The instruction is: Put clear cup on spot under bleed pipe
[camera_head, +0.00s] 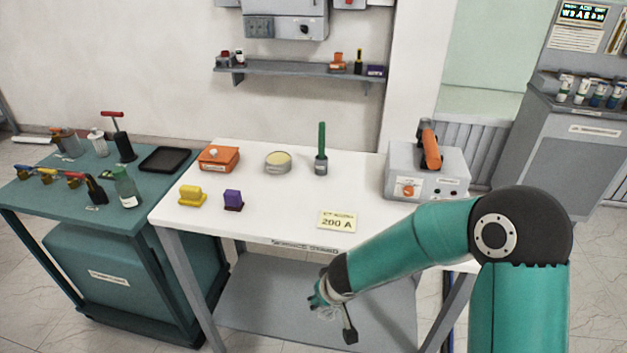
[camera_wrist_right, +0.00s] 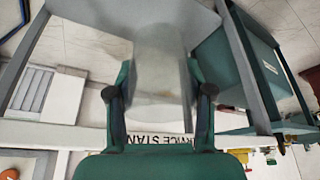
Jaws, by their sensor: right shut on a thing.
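My right gripper (camera_head: 331,312) hangs in front of the white table's front edge, above the grey lower shelf. In the right wrist view, my right gripper (camera_wrist_right: 159,80) is shut on the clear cup (camera_wrist_right: 160,55), with one finger on each side of its see-through wall. In the head view the cup is barely distinguishable at the fingers. A pipe with yellow and red valve parts (camera_head: 48,177) lies along the left side of the teal table; I cannot tell whether it is the bleed pipe. The spot under it is not distinguishable. My left gripper is not in view.
The white table (camera_head: 270,215) holds an orange box (camera_head: 218,158), a round tin (camera_head: 278,162), a green-handled tool (camera_head: 322,150) and a grey device (camera_head: 426,172). The white table's front middle is mostly clear.

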